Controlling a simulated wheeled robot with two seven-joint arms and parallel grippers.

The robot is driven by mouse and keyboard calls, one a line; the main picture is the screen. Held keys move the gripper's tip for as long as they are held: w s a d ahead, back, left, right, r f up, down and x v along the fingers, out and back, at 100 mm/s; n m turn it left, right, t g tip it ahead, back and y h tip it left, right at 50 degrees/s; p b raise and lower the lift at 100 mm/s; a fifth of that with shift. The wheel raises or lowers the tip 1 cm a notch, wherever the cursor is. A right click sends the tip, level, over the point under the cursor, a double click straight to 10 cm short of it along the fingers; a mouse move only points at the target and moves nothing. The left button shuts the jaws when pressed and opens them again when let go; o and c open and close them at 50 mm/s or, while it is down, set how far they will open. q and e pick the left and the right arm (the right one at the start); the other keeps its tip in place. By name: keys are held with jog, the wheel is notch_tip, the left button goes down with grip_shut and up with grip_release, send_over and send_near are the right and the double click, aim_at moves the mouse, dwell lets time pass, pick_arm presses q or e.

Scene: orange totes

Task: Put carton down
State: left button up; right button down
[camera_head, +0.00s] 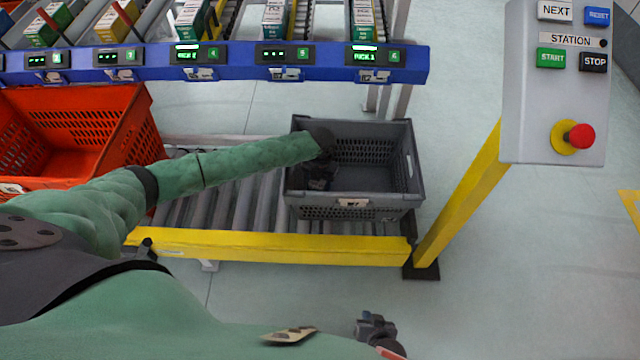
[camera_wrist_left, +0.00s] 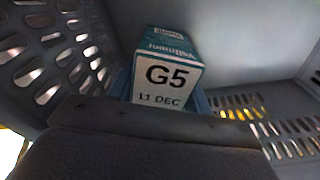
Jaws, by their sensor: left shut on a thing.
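My left gripper (camera_head: 320,176) is down inside the grey tote (camera_head: 352,203), near its left side. In the left wrist view it is shut on the carton (camera_wrist_left: 168,72), a small white and teal box marked "G5" and "11 DEC". Grey perforated walls (camera_wrist_left: 55,50) surround the carton there. Whether the carton touches the tote floor I cannot tell. In the head view my arm and gripper hide the carton. My right gripper (camera_head: 375,328) is at the bottom of the head view, away from the tote; its fingers are too unclear to judge.
The grey tote stands on a roller conveyor (camera_head: 262,211) with a yellow front rail (camera_head: 280,247). An orange tote (camera_head: 80,130) is at the left. A blue shelf edge (camera_head: 220,62) with pick displays runs behind. A yellow post (camera_head: 462,200) and button panel (camera_head: 556,85) stand at right.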

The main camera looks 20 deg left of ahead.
pick_arm(q)
jog(key=shift+f, duration=0.6)
jog(key=shift+f, duration=0.3)
jog(key=o, duration=1.1)
jog(key=shift+o, duration=0.2)
jog(key=shift+r, duration=0.1)
jog(key=r, duration=1)
jog(key=shift+w+r, duration=0.3)
jog(key=shift+r, duration=0.85)
